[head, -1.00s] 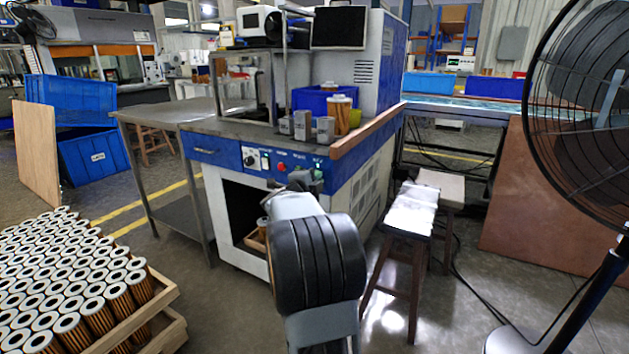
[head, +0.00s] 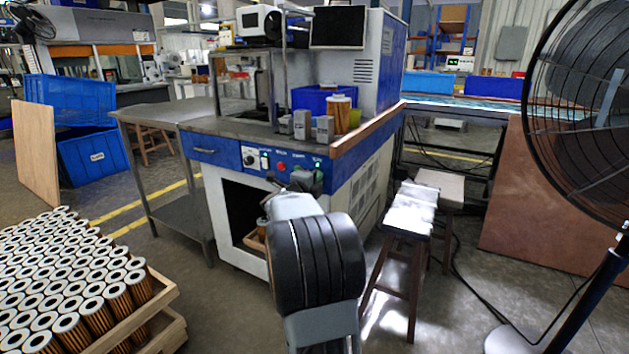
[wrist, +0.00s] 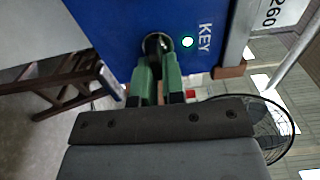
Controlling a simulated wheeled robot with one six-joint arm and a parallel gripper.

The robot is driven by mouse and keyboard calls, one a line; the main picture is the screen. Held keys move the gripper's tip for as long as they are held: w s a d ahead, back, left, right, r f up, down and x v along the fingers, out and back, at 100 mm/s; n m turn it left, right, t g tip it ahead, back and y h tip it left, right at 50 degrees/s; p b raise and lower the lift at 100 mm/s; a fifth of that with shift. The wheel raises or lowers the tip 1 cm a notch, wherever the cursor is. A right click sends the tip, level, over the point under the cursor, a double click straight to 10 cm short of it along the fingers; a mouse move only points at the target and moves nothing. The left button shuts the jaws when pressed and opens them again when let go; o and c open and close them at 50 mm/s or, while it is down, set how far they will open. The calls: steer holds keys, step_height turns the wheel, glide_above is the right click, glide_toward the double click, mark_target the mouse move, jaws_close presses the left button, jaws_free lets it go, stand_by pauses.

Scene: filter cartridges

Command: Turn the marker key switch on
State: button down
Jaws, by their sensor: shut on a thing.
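The key switch (wrist: 157,41) is a round, dark metal-rimmed fitting on the blue panel, beside the label KEY (wrist: 205,38). My gripper (wrist: 158,65) has green fingers shut on the key at the switch; the fingers hide most of the key, so its exact angle cannot be told. A small lamp (wrist: 187,42) next to the switch glows green. In the head view my gripper (head: 308,179) is at the right end of the blue control panel (head: 228,154) and covers the switch; the green lamp (head: 319,175) shows just above it.
A black knob (head: 249,159) and a red button (head: 281,167) are left of my gripper on the panel. Grey blocks (head: 302,125) stand on the bench above. A stool (head: 412,215) is at right, and a crate of filter cartridges (head: 150,310) at lower left.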

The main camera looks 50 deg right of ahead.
steer(key=c, duration=1.3)
jaws_free()
steer(key=shift+s+d+r, duration=0.1)
steer(key=shift+s, duration=0.05)
steer(key=shift+o, duration=0.4)
steer(key=shift+d, duration=0.1)
steer(key=p+v, duration=0.3)
steer(key=v, duration=1.1)
steer(key=shift+p, duration=0.4)
